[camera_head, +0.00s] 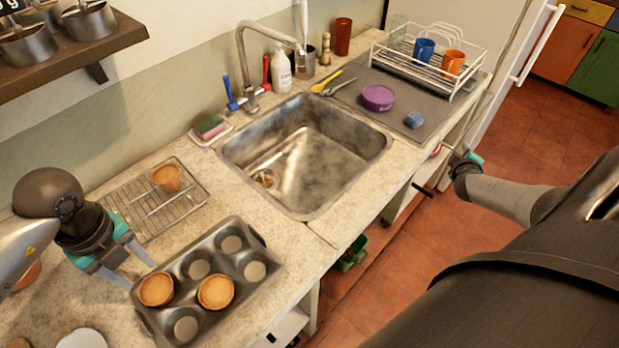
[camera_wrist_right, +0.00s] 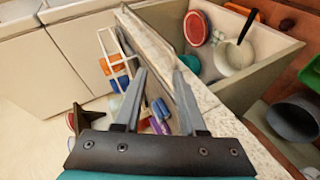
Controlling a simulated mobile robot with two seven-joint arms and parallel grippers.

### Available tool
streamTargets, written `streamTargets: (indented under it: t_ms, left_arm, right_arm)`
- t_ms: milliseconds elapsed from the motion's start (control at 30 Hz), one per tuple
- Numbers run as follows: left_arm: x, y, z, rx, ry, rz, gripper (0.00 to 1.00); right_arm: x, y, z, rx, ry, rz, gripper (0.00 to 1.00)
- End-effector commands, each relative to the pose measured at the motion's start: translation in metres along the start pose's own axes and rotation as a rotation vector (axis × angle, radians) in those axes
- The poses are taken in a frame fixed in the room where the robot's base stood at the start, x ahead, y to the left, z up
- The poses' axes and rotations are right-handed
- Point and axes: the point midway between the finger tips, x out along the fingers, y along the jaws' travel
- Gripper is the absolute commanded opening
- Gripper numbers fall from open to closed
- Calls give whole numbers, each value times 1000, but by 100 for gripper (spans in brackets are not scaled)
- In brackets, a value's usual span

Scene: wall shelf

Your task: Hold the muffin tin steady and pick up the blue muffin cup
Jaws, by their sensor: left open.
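The grey metal muffin tin (camera_head: 214,256) lies on the counter left of the sink in the head view. A small blue object (camera_head: 414,119), seemingly the blue muffin cup, sits on the grey mat right of the sink. It also shows in the right wrist view (camera_wrist_right: 160,108). My right gripper (camera_wrist_right: 160,75) is open and empty, by the counter's front edge.
A purple tub (camera_head: 378,97) stands beside the blue object. A white dish rack (camera_head: 405,60) with a blue and an orange mug is behind it. The sink (camera_head: 310,150) separates tin and mat.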

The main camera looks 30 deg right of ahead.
Motion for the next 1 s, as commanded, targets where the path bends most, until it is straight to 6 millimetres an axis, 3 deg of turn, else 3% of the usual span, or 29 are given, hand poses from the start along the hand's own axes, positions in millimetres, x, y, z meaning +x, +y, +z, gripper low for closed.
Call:
streamTargets:
  t_ms: [33, 100, 267, 467, 600, 800, 1000]
  left_arm:
    - [0, 0, 0, 0, 0, 0, 50]
    - [0, 0, 0, 0, 0, 0, 50]
    - [0, 0, 0, 0, 0, 0, 50]
    - [0, 0, 0, 0, 0, 0, 50]
    - [0, 0, 0, 0, 0, 0, 50]
    - [0, 0, 0, 0, 0, 0, 50]
    - [0, 0, 0, 0, 0, 0, 50]
  right_arm:
    - [1, -4, -36, -7, 82, -30, 40]
    - [-4, -20, -76, -27, 179, -91, 40]
    - [-27, -56, -162, -97, 395, -228, 40]
    - [-80, -103, -260, -216, 668, -397, 40]
    - [-133, -132, -320, -331, 869, -504, 40]
    - [-226, -167, -386, -561, 1172, -641, 40]
    - [-323, -191, -418, -885, 1460, -736, 40]
